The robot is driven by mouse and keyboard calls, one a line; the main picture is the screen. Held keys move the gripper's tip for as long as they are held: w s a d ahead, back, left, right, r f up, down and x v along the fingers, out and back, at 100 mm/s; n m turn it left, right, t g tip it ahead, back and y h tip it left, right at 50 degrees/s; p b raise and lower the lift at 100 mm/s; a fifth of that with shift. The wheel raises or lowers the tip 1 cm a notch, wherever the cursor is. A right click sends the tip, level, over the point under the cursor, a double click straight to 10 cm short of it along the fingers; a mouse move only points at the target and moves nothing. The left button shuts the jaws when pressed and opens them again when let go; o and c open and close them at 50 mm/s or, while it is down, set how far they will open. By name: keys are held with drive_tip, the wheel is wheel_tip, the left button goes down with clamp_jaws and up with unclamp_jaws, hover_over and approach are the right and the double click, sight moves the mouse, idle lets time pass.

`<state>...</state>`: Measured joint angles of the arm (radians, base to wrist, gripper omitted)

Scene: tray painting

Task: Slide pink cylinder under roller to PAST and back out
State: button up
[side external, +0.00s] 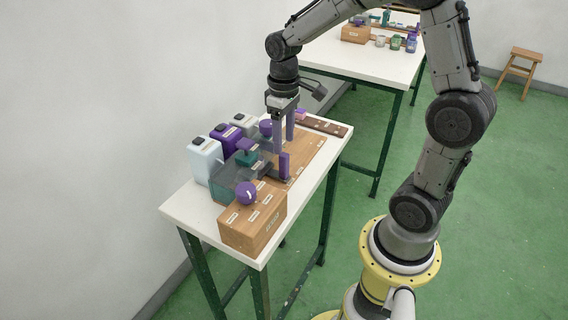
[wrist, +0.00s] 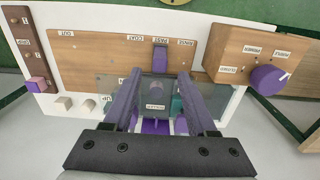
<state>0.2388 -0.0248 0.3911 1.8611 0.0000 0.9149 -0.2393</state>
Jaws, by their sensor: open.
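My gripper (side external: 283,147) is open and points down over the station on the white table. In the wrist view its two fingers (wrist: 158,74) stand apart, on either side of a dark grey roller housing (wrist: 156,88). A purple upright piece (wrist: 160,58) stands just beyond the fingertips, by the PAST label on the wooden board (wrist: 90,55). It also shows in the side view (side external: 285,165), close below the fingers. I cannot make out a clear pink cylinder; the fingers and housing hide part of the area.
A wooden box (side external: 254,222) with a purple knob (side external: 246,193) stands at the table's near end. White and purple bottles (side external: 206,158) line the wall side. The brown rack (side external: 325,126) lies at the far end. The board's outer side is mostly bare.

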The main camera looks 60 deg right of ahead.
sight(284, 164)
wheel_tip(284, 164, down, 9)
drive_tip(key=shift+r, duration=0.1)
idle(0.4)
clamp_jaws()
idle(1.3)
